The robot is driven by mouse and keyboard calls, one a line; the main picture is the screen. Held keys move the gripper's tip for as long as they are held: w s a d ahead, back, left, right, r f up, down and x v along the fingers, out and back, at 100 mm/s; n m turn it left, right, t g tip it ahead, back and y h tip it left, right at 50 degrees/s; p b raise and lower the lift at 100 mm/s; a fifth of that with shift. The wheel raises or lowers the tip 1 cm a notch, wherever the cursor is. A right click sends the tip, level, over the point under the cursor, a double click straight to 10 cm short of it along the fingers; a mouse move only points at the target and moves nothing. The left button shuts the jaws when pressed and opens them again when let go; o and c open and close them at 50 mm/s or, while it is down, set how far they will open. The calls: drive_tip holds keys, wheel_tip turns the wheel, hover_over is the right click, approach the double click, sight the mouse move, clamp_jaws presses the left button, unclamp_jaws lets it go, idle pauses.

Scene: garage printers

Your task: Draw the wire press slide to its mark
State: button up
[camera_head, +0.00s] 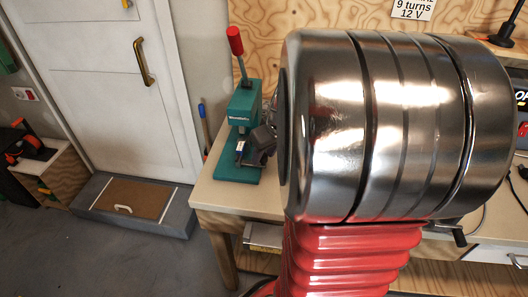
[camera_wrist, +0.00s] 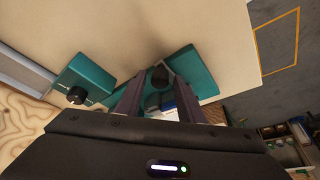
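The teal wire press (camera_head: 243,108) stands on the bench's left end, its lever with a red grip (camera_head: 235,41) raised. Low on its front is a dark slide part with a small blue-and-white patch (camera_head: 240,146). My gripper (camera_head: 257,142) is beside this part, largely hidden behind my arm. In the wrist view, the two fingers of my gripper (camera_wrist: 160,84) are apart, with a dark round knob (camera_wrist: 159,75) between their tips. I cannot tell whether they touch it. The teal base (camera_wrist: 196,70) shows beyond the fingers. I cannot make out the mark.
The bench top (camera_head: 212,188) is clear in front of the press. My arm covers the middle of the head view. A white door (camera_head: 110,80), a grey step with a brown mat (camera_head: 135,197) and a wooden box (camera_head: 55,172) are at left.

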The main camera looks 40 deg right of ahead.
clamp_jaws()
idle(0.3)
